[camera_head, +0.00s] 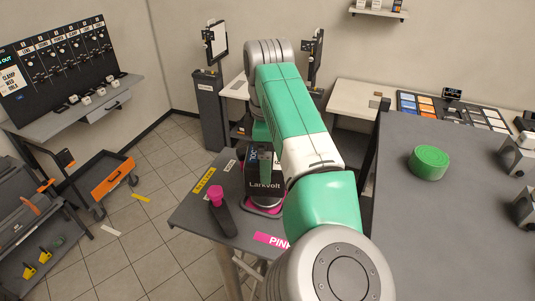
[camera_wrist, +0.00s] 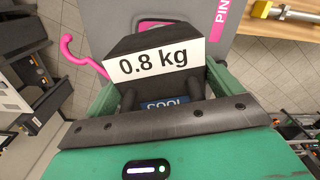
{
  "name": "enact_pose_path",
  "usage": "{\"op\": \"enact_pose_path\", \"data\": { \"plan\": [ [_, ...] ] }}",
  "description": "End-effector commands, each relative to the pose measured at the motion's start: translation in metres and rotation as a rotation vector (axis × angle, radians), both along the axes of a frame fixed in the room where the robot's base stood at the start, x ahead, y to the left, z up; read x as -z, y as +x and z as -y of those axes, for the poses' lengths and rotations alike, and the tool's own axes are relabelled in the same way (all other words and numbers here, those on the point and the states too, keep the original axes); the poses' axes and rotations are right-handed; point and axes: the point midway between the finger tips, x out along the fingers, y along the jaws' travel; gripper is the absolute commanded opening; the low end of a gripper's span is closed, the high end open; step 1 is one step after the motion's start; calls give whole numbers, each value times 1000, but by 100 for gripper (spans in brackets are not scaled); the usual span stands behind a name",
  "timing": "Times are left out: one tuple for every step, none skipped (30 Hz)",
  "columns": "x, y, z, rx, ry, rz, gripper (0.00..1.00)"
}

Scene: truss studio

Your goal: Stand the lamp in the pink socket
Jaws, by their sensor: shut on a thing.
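The lamp, a black block lettered "Larkvolt" (camera_head: 264,186), is upright at the grey table's near left part. My gripper (camera_head: 262,158) is shut on it from above. In the wrist view, the lamp's black body (camera_wrist: 150,38) with a white "0.8 kg" label sits between the green fingers of my gripper (camera_wrist: 160,88). A pink-edged socket (camera_head: 262,210) shows around the lamp's foot, partly hidden by my arm. I cannot tell whether the lamp is seated in it or just above. A pink "PINK" label (camera_head: 271,240) lies beside it on the table.
A dark lever with a pink knob (camera_head: 217,195) stands left of the lamp, close to it. The grey table (camera_head: 195,212) has a yellow label at its left edge. A green disc (camera_head: 428,162) lies on the grey worktop at right.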

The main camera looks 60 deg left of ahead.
Motion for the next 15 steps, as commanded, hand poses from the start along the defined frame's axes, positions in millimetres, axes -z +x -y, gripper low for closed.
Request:
{"op": "enact_pose_path", "data": {
  "plan": [
    [-1,0,0,-1,1,0,20],
    [0,0,0,-1,1,0,20],
    [0,0,0,-1,1,0,20],
    [1,0,0,-1,1,0,20],
    [1,0,0,-1,2,0,20],
    [1,0,0,-1,2,0,20],
    [1,0,0,-1,2,0,20],
    [1,0,0,-1,3,1,20],
    [1,0,0,-1,3,1,20],
    [1,0,0,-1,3,1,20],
    [1,0,0,-1,3,1,20],
    [1,0,0,-1,2,1,20],
    [1,0,0,-1,2,1,20],
    [1,0,0,-1,2,1,20],
    [1,0,0,-1,2,1,93]
  ]
}}
